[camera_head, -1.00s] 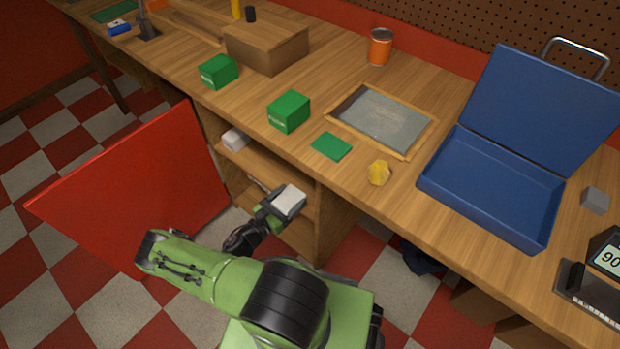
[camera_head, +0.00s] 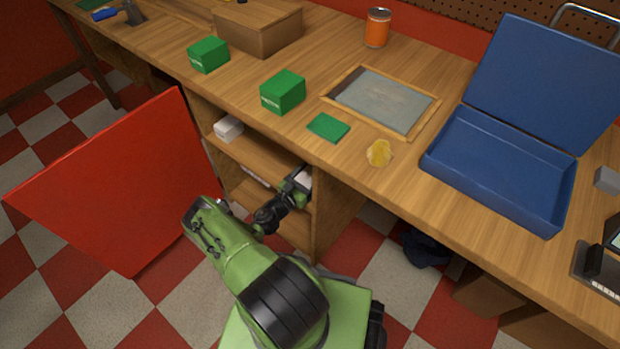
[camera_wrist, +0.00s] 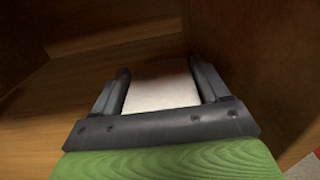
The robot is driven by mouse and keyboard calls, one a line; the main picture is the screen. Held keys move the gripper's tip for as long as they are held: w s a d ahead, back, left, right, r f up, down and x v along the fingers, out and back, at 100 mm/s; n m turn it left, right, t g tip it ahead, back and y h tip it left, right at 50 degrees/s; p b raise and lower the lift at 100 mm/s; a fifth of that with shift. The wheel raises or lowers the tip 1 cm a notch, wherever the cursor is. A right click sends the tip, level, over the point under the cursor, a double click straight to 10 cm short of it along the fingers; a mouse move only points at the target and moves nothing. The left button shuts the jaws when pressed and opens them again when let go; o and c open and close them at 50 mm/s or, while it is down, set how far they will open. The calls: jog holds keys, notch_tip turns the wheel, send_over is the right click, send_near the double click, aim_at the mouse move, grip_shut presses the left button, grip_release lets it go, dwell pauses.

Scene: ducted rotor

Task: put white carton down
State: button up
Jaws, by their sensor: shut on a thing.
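The white carton (camera_wrist: 162,84) is between the two fingers of my gripper (camera_wrist: 162,92) in the wrist view, and the gripper is shut on it. In the head view my gripper (camera_head: 300,183) is at the open front of the wooden cabinet under the bench, with a small part of the carton (camera_head: 304,178) showing at its tip. Wooden boards surround the carton in the wrist view. I cannot tell whether it touches the shelf (camera_head: 262,158).
Another white box (camera_head: 229,128) stands on the shelf's left part. The red door (camera_head: 120,185) stands open at left. The bench top (camera_head: 225,98) overhangs the cabinet. Green boxes (camera_head: 283,92), a yellow lump (camera_head: 378,153) and an open blue case (camera_head: 500,165) sit on the bench.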

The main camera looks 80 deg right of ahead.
jog(key=shift+r, duration=0.1)
jog(key=o, duration=1.2)
